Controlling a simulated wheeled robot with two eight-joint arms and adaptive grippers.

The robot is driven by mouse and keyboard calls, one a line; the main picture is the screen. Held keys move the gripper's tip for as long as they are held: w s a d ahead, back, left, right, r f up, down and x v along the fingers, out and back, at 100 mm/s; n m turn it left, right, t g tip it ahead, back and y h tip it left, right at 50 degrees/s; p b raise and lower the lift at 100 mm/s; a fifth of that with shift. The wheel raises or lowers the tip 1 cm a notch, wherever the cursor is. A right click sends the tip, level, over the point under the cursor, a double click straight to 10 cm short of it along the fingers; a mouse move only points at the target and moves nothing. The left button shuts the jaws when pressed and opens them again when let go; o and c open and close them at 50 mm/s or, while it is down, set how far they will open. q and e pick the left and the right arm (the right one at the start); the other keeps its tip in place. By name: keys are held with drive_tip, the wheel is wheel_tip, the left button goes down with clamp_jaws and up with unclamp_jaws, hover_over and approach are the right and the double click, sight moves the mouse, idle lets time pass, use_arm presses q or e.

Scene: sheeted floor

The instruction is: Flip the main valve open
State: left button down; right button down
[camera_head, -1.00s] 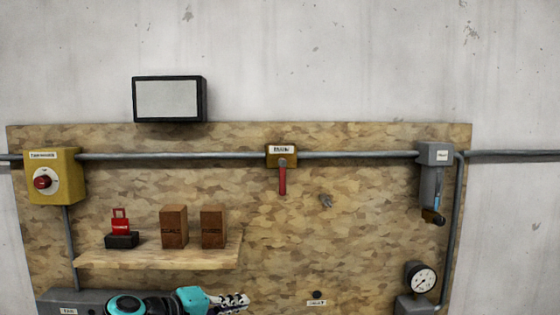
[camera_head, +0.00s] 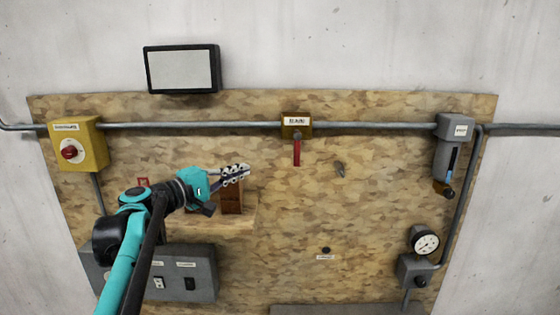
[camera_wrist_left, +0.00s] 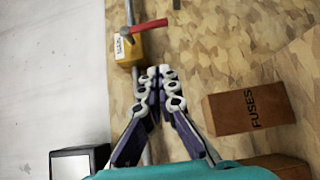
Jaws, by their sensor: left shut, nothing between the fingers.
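The main valve is a yellow box (camera_head: 297,127) on the grey pipe, with a white label and a red lever (camera_head: 297,152) hanging straight down. In the left wrist view the yellow box (camera_wrist_left: 127,52) and red lever (camera_wrist_left: 150,25) lie just beyond my fingertips. My left gripper (camera_head: 244,171) is shut and empty, in front of the shelf, left of the lever and a little below it. It also shows in the left wrist view (camera_wrist_left: 158,74), apart from the lever. My right gripper is not in view.
A wooden fuses block (camera_wrist_left: 248,111) stands beside my gripper on the shelf (camera_head: 240,222). A yellow box with a red knob (camera_head: 68,152) is at the left. A grey unit (camera_head: 450,150) and a gauge (camera_head: 425,243) are at the right.

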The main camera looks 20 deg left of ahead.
use_arm(q)
drive_tip(key=p, duration=0.3)
approach(297, 148)
drive_tip(key=w+a+f, duration=0.2)
drive_tip(key=w+f, duration=0.1)
drive_tip(key=w, duration=0.2)
drive_tip(key=d, duration=0.1)
drive_tip(key=w+d+p, duration=0.1)
drive_tip(key=d, duration=0.1)
drive_tip(key=shift+w+d, duration=0.15)
drive_tip(key=shift+d, duration=0.15)
